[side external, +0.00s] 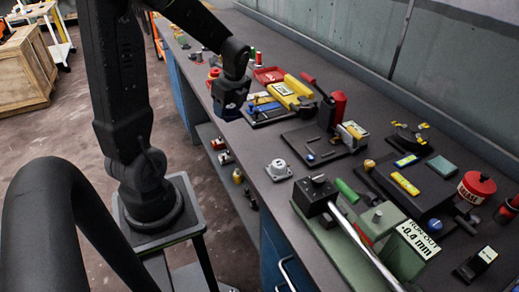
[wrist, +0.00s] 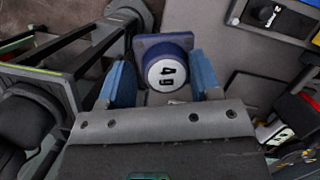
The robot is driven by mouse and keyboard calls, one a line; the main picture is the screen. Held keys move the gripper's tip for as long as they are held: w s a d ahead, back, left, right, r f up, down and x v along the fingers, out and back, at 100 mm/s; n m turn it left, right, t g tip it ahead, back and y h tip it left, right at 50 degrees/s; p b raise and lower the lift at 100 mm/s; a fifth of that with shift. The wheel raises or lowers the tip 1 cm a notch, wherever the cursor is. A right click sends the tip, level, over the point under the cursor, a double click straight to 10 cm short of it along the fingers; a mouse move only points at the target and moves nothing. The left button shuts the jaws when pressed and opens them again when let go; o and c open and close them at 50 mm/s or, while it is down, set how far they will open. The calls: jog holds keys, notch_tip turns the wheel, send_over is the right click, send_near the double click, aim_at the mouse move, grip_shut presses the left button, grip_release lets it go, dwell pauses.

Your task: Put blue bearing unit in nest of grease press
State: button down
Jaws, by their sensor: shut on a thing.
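The blue bearing unit (wrist: 152,46) has a square flange and a round white face with dark digits. It sits between the two blue fingers of my gripper (wrist: 162,72) in the wrist view. In the side view my gripper (side external: 233,92) is shut on the blue bearing unit (side external: 228,112) near the front edge of the bench, left of the stations. A dark plate station with a red cylinder and a red lever (side external: 318,143) stands further right; it looks like the grease press. I cannot make out its nest clearly.
A white bearing unit (side external: 278,170) stands on the bench (side external: 250,147). A yellow-and-blue station (side external: 284,97) is close to my gripper. A green run-out gauge (side external: 385,232) with a long bar is at the front right. A red can (side external: 477,186) stands at far right.

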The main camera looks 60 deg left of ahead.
jog(key=shift+s+a+r+m+t, duration=0.15)
jog(key=shift+s+a+m, duration=0.15)
jog(key=shift+s+m, duration=0.3)
jog(key=shift+s+a+m+t, duration=0.15)
jog(key=shift+s+a+m, duration=0.2)
jog(key=shift+s, duration=0.4)
jog(key=shift+d, duration=0.1)
send_over(257, 148)
jog(key=f, duration=0.7)
jog(key=shift+w+d, duration=0.1)
jog(key=shift+d, duration=0.25)
jog(key=shift+f, duration=1.85)
jog(key=shift+c, duration=1.5)
grip_release()
jog(key=shift+d+f, duration=0.1)
